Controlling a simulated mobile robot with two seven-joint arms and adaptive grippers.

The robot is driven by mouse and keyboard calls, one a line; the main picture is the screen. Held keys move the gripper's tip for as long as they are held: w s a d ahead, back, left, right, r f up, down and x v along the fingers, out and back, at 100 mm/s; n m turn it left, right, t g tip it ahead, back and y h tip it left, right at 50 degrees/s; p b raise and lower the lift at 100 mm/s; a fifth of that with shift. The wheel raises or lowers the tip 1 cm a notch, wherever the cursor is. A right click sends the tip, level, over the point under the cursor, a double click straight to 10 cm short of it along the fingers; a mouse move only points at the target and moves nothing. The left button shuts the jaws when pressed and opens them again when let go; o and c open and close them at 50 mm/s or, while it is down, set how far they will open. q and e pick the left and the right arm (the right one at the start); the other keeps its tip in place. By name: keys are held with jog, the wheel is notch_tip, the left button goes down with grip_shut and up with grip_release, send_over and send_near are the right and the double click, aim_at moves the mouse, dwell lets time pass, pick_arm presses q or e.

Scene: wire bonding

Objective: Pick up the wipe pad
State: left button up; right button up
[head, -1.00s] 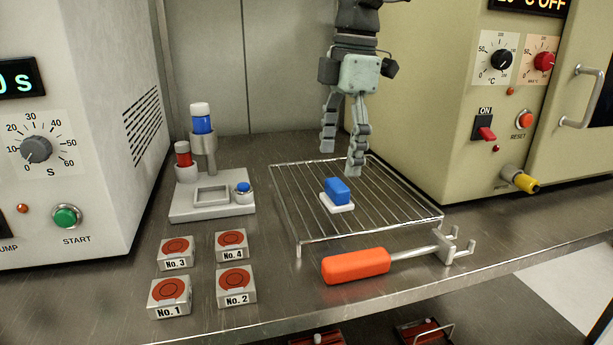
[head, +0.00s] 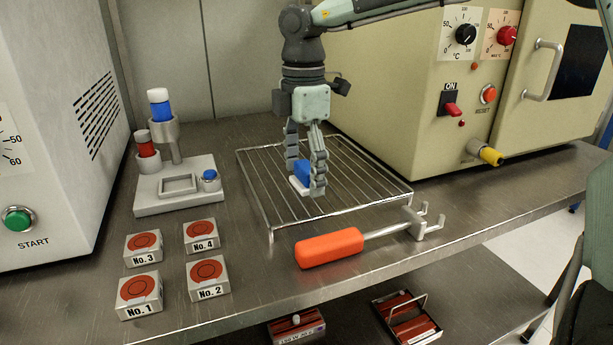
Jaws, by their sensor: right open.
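The wipe pad (head: 300,172), a blue block on a white base, sits on the wire rack. My right gripper (head: 305,186) points down over it with its fingers apart. One finger is at the pad's left and back, the other at its front right and hiding part of it. Whether either finger touches the pad cannot be told. My left gripper is not in view.
A tool with an orange handle (head: 330,247) lies in front of the wire rack (head: 370,190). Labelled blocks (head: 207,277) and a holder with red and blue bottles (head: 205,165) stand to the left. A beige oven (head: 400,110) stands behind right.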

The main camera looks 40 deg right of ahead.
aim_at(304, 166)
jog(key=c, duration=1.2)
jog(key=shift+r, duration=0.2)
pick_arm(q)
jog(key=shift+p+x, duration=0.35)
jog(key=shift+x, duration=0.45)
pick_arm(e)
notch_tip(304, 166, up, 18)
jog(key=shift+f, duration=0.15)
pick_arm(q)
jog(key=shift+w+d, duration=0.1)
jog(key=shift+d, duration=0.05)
